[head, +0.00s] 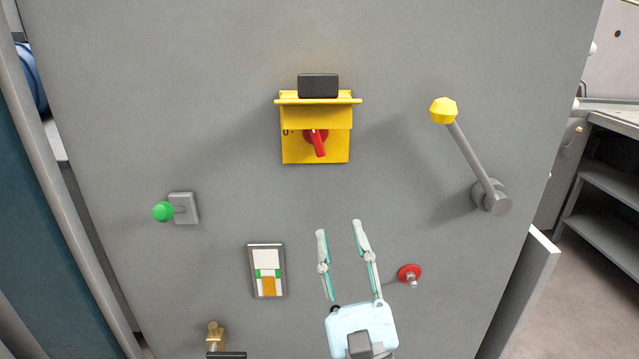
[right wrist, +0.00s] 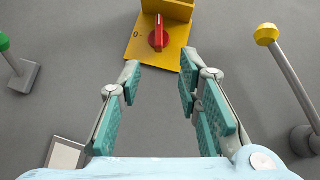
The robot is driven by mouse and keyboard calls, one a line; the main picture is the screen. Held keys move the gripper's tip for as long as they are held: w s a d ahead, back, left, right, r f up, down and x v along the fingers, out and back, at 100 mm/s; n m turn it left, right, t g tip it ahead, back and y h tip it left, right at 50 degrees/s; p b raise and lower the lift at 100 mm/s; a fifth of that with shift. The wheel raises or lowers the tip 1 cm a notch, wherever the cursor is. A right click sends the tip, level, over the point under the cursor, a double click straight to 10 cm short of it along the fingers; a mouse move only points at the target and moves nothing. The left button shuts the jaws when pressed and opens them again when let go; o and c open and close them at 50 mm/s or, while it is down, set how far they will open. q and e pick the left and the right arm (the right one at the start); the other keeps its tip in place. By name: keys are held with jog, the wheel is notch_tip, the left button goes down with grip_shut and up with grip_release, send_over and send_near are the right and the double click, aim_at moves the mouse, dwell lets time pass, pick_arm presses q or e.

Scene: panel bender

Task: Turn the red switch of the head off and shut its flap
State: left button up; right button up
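The red switch (head: 319,146) sits on a yellow plate (head: 300,155) at the upper middle of the grey panel. Its handle points downward, slightly tilted, in the head view. The yellow flap (head: 316,116) is raised and juts out above the switch. In the right wrist view the red switch (right wrist: 158,34) shows at the top, beyond the fingers, with a "0" mark to its left. My right gripper (head: 340,226) is open and empty, below the switch and apart from it. It also shows open in the right wrist view (right wrist: 160,70). My left gripper is not in view.
A lever with a yellow knob (head: 444,111) stands out at the right. A green knob (head: 163,211) is at the left. A small framed indicator (head: 267,271), a red button (head: 409,273) and a brass fitting (head: 214,335) are lower down. The panel between switch and gripper is clear.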

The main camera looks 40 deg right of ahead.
aim_at(319, 147)
jog(key=p+x, duration=0.6)
jog(key=x, duration=0.7)
jog(key=shift+w+r, duration=0.1)
jog(key=shift+r, duration=0.3)
jog(key=shift+w+r, duration=0.2)
jog(key=shift+w, duration=0.15)
jog(key=shift+s+d, duration=0.1)
grip_shut()
